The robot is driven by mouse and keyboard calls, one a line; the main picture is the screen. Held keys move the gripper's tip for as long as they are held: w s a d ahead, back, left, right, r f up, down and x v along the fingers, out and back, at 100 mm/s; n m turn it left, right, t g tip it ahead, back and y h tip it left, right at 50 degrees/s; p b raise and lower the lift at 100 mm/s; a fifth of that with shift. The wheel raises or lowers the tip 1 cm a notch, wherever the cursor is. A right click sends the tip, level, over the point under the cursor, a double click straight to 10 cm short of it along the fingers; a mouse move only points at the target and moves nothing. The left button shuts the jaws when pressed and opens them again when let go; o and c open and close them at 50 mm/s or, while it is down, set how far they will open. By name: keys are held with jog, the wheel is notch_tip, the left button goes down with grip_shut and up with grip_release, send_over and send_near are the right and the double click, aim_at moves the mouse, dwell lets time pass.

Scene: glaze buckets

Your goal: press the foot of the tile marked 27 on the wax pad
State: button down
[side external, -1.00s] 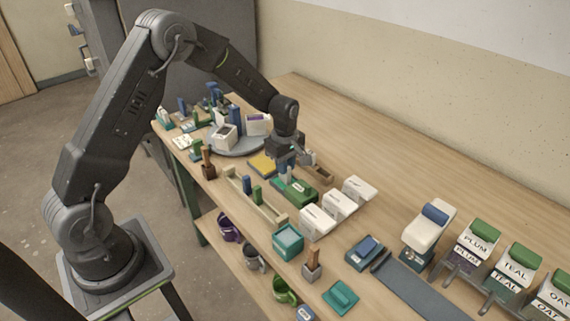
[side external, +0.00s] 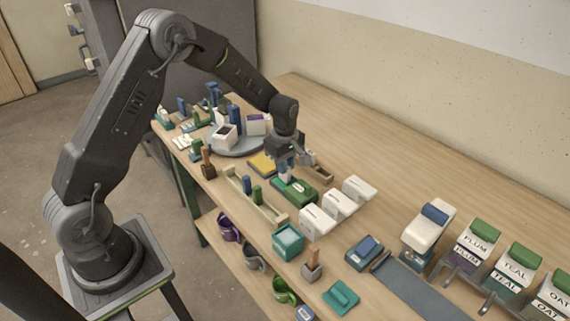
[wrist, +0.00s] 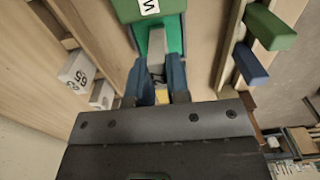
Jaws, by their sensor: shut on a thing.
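My gripper (side external: 286,168) points down at the left end of the green pad (side external: 299,191), which I take to be the wax pad. In the wrist view my gripper (wrist: 160,88) has its blue fingers close together. It is shut on a narrow pale tile (wrist: 157,68), mostly hidden between the fingers. No number can be read on this tile. The green pad's raised part (wrist: 150,10) carries a white label with one letter partly visible, and a teal surface shows below it. I cannot tell whether the tile's foot touches that surface.
A wooden rack (side external: 270,208) with a blue and a green piece stands in front. White numbered pieces (wrist: 76,72) sit left in the wrist view. A yellow pad (side external: 262,163) and a grey turntable (side external: 236,147) lie left. White boxes (side external: 340,203) stand right. The back table is clear.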

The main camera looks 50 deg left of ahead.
jog(key=shift+r, duration=2.95)
